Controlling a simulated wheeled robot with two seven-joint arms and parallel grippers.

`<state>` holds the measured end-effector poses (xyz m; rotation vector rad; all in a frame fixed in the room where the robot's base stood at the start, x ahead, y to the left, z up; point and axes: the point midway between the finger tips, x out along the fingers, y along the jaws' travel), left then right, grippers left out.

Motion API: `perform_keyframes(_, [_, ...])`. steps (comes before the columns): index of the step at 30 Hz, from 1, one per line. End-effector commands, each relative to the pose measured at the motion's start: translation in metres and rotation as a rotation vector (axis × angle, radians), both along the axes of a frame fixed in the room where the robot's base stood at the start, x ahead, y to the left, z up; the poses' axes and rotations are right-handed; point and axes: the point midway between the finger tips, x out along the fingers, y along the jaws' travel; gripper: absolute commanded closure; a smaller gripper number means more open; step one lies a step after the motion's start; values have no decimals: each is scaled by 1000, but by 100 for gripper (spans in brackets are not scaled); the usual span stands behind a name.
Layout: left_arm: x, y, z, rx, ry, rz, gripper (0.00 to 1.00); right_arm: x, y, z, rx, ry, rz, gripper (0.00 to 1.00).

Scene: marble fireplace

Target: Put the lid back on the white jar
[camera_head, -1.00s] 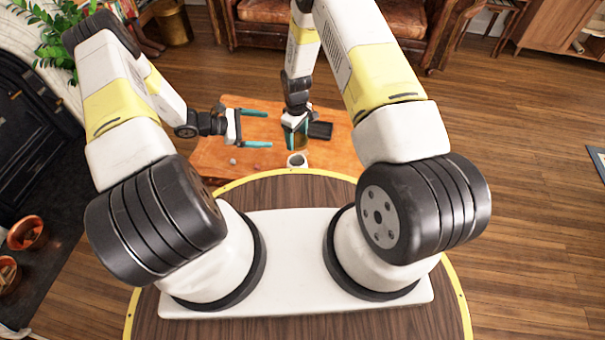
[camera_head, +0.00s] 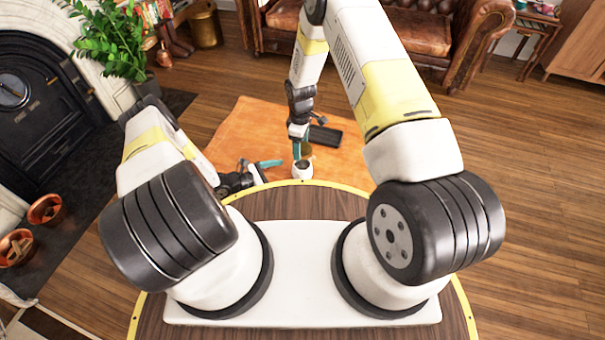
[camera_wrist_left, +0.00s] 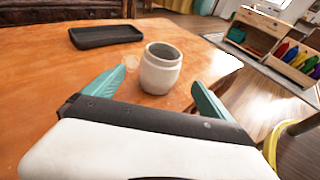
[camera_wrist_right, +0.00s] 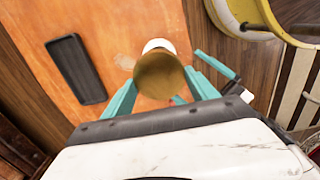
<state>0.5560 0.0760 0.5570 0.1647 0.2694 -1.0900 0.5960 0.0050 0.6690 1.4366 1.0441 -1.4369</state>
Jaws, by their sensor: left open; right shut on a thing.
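The white jar (camera_head: 303,172) stands upright on the orange table near its front edge. In the left wrist view the jar (camera_wrist_left: 160,70) has an open, dark mouth. My left gripper (camera_head: 271,170) is open, low and left of the jar; its teal fingers point toward it, with the jar ahead between them in the left wrist view. My right gripper (camera_head: 301,149) is shut on the round brownish lid (camera_wrist_right: 159,76). In the right wrist view the lid covers most of the jar (camera_wrist_right: 157,45). I cannot tell the exact gap between lid and jar.
A black tray (camera_head: 325,137) lies on the table (camera_head: 245,125) behind the jar; it also shows in the left wrist view (camera_wrist_left: 106,36). A leather sofa (camera_head: 420,30) is beyond the table. My round base is close to the table's near side. The table's left part is clear.

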Motion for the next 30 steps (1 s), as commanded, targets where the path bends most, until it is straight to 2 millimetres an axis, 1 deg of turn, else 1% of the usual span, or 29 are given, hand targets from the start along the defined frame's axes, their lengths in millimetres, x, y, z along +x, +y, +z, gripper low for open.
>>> perform_keyframes(5, [7, -17, -6, -1, -1, -3, 5, 0, 0, 0, 0, 0, -1, 71])
perform_keyframes(12, [27, -57, -19, -1, 0, -4, 5, 0, 0, 0, 0, 0, -1, 71])
perform_keyframes(18, [42, -84, -29, 0, -1, -3, 5, 0, 0, 0, 0, 0, -1, 71])
perform_keyframes(24, [50, -99, -34, -1, -1, -2, 5, 0, 0, 0, 0, 0, -1, 71])
perform_keyframes(30, [51, -101, -35, 0, 0, 0, 5, 0, 0, 0, 0, 0, -1, 71])
